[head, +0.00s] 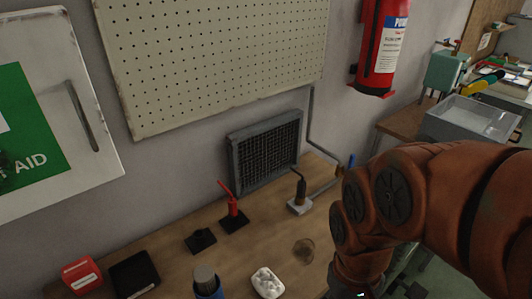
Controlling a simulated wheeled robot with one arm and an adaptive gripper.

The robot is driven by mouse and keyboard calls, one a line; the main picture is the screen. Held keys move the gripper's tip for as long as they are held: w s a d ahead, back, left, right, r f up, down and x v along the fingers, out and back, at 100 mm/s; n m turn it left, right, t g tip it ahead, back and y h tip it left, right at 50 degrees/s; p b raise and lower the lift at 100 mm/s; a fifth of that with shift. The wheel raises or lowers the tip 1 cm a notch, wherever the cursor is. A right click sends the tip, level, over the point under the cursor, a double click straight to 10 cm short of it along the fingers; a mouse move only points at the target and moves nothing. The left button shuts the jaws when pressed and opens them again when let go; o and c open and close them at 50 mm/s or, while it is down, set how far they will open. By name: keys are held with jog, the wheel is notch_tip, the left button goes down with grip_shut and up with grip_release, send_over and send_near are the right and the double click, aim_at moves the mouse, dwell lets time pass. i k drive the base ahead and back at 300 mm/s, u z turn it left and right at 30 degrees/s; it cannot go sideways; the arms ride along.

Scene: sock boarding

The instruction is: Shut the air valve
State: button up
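A thin grey pipe (311,118) runs down the wall right of the vent and bends toward the right along the bench. At its end is a small brass-coloured fitting (339,171), with a short blue lever (351,161) standing roughly upright beside it. These look like the air valve, but they are small and partly behind my orange arm, so I cannot tell how the lever sits on the fitting. My arm fills the right side and bends down past the bottom edge. My gripper is out of the picture, so its fingers are hidden.
The wooden bench (240,262) holds a red tool on a black base (233,207), a dark tool on a pale block (300,195), a white dish (267,283) and a blue container (206,284). A grey vent (265,150) stands behind. A fire extinguisher (381,45) hangs above.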

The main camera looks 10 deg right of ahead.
aim_at(352, 157)
jog(key=u, duration=1.75)
jog(key=k, duration=0.95)
jog(key=z, duration=0.8)
jog(key=i, duration=0.5)
jog(key=u, duration=0.05)
